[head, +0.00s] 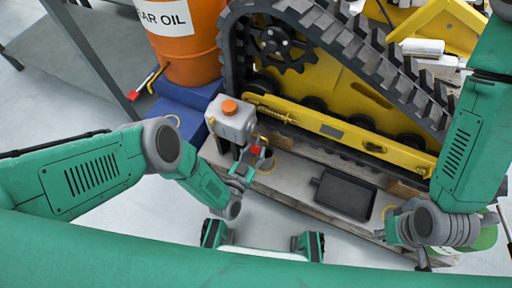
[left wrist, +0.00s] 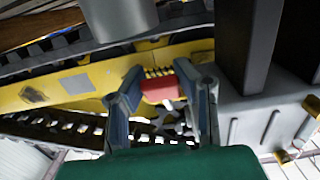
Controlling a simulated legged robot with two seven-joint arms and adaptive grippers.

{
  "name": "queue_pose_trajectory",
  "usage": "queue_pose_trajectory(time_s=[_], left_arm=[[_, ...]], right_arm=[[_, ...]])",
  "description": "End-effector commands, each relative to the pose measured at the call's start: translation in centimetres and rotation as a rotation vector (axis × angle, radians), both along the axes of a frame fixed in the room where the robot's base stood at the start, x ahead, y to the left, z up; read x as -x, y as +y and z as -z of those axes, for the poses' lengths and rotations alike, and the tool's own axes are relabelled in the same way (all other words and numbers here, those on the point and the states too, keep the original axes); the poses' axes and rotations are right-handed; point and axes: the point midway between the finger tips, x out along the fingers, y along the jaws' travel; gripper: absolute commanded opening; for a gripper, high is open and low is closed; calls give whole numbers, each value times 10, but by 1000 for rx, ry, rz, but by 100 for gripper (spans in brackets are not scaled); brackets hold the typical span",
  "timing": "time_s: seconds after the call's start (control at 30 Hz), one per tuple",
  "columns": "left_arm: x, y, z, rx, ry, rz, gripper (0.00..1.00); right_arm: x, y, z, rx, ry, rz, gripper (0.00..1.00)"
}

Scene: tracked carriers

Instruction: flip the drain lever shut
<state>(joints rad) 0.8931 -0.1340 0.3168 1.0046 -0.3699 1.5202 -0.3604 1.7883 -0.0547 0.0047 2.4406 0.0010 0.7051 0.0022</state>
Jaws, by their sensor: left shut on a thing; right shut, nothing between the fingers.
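The drain lever (head: 257,150) has a small red grip and sits just below the grey tank (head: 232,120) with an orange cap. My left gripper (head: 246,166) reaches up to it from the front. In the left wrist view, the red lever grip (left wrist: 158,88) lies between the two fingers of my left gripper (left wrist: 160,95), which are shut on it. A pale stub shows under the grip. How far the lever is turned cannot be told. My right gripper (head: 394,229) is low at the right, shut and empty, partly hidden by its own wrist.
A yellow tracked carrier (head: 335,132) with a black track fills the back. A black tray (head: 343,195) lies on the platform before it. An orange gear oil drum (head: 190,50) stands on a blue base at the left.

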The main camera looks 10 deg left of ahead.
Motion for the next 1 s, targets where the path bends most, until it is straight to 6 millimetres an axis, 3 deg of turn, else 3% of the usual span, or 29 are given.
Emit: queue_pose_trajectory(time_s=[0.03, 0.2, 0.6, 0.63, 0.7, 1.0], left_arm=[[2, 0, -8, -12, 36, 2, 0], [8, 2, -11, -44, 137, 2, 0], [10, 3, -7, -56, 174, 2, 0], [10, 3, -7, -56, 174, 2, 30], [10, 3, -7, -56, 174, 2, 50], [11, 3, -7, -56, 174, 1, 50]], right_arm=[[0, 0, -13, 0, -1, 0, 0], [-1, 0, -31, 0, -1, 0, 0], [0, 0, -33, 0, -1, 0, 0], [0, 0, -33, 0, -1, 0, 0], [0, 0, -33, 0, -1, 0, 0], [0, 0, -33, 0, -1, 0, 0]])
